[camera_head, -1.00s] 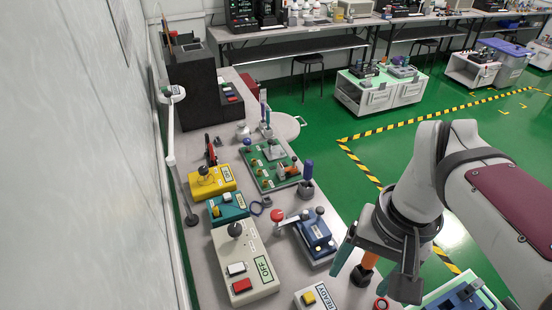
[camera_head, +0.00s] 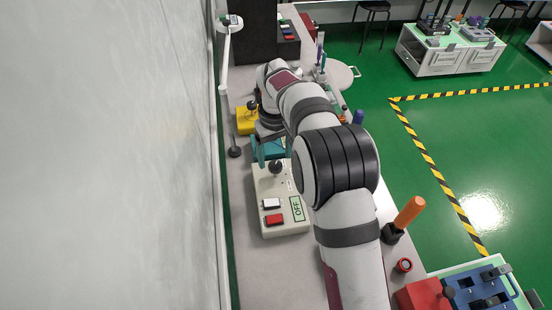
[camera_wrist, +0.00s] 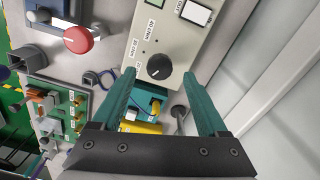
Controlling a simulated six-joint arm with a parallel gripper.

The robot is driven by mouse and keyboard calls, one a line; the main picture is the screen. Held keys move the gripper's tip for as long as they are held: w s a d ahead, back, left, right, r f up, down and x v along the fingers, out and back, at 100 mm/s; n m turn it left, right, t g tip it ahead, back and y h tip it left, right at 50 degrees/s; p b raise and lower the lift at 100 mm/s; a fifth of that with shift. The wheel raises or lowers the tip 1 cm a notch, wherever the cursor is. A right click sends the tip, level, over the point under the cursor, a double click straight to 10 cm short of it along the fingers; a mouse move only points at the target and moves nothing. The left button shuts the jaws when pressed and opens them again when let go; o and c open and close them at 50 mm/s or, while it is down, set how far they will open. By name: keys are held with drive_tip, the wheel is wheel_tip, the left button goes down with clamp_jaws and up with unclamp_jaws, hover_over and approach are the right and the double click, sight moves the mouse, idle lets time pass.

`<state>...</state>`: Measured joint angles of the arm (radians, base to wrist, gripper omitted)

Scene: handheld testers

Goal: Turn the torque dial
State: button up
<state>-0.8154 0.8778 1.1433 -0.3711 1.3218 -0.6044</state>
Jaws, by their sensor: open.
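The black round dial (camera_head: 276,168) sits on top of a beige tester box (camera_head: 282,232) with an OFF display. In the wrist view the dial (camera_wrist: 159,66) has a pale pointer line and printed labels beside it. My gripper (camera_wrist: 159,76) is open and empty. Its two teal fingers frame the dial from left and right, with gaps showing on both sides. I cannot tell how far the fingertips are above the box. In the head view my arm partly covers the box's right side.
A yellow box (camera_head: 246,118) stands behind the beige box. A red knob (camera_wrist: 78,40) on a blue device is left in the wrist view. An orange-handled tool (camera_head: 408,212) and a red block (camera_head: 422,294) are at right. The wall runs along the left.

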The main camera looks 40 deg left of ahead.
sight(275, 171)
drive_tip(key=shift+f, duration=1.4)
drive_tip(key=shift+c, duration=0.3)
clamp_jaws()
